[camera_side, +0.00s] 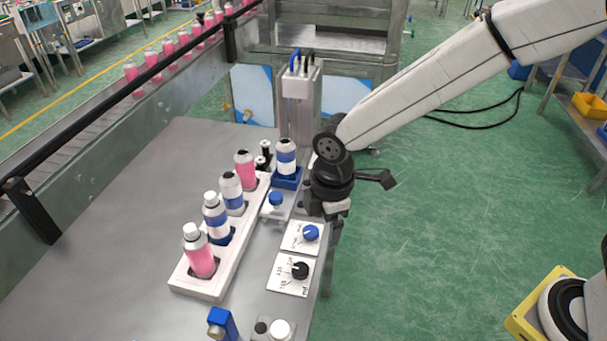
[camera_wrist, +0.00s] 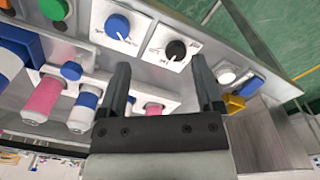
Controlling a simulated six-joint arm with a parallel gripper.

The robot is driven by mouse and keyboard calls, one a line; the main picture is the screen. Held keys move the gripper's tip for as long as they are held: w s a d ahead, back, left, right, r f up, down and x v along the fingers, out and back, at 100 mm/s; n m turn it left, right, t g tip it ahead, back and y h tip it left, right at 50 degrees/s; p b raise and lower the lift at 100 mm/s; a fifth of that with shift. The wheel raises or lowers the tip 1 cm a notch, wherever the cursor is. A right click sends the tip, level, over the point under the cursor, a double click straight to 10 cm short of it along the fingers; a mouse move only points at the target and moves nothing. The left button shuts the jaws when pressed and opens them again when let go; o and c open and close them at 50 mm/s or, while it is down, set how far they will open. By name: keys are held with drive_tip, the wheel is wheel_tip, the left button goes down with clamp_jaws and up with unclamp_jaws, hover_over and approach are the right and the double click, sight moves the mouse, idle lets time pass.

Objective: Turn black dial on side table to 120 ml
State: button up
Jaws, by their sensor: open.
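The black dial (camera_side: 300,270) sits on a white marked plate at the right edge of the grey table. It also shows in the wrist view (camera_wrist: 176,49), beyond the fingertips and between their lines. The scale figures are too small to read surely, and I cannot tell which mark the dial points at. My gripper (camera_side: 337,208) is over the table's right edge, behind the dial plates in the side view. In the wrist view my gripper (camera_wrist: 161,66) is open, with its two dark fingers apart and nothing between them. It is apart from the dial.
A blue dial (camera_side: 311,232) on its own plate is right beside the black one. A white rack (camera_side: 205,285) with several pink and white bottles stands to the left. A blue block (camera_side: 222,325) and a white knob (camera_side: 281,330) are near the front. Green floor lies right.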

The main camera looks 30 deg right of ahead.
sight(300, 269)
drive_tip(key=a+n, duration=0.1)
drive_tip(key=a, duration=0.1)
drive_tip(key=a+n, duration=0.1)
drive_tip(key=a, duration=0.1)
drive_tip(key=a+n, duration=0.1)
drive_tip(key=a, duration=0.1)
drive_tip(key=shift+s+f+n+g, duration=0.2)
drive_tip(key=shift+f+n+g, duration=0.1)
drive_tip(key=shift+f+n, duration=0.1)
drive_tip(key=shift+f, duration=0.1)
drive_tip(key=shift+d+f, duration=0.1)
drive_tip(key=shift+f, duration=3.7)
drive_tip(key=shift+c, duration=0.2)
clamp_jaws()
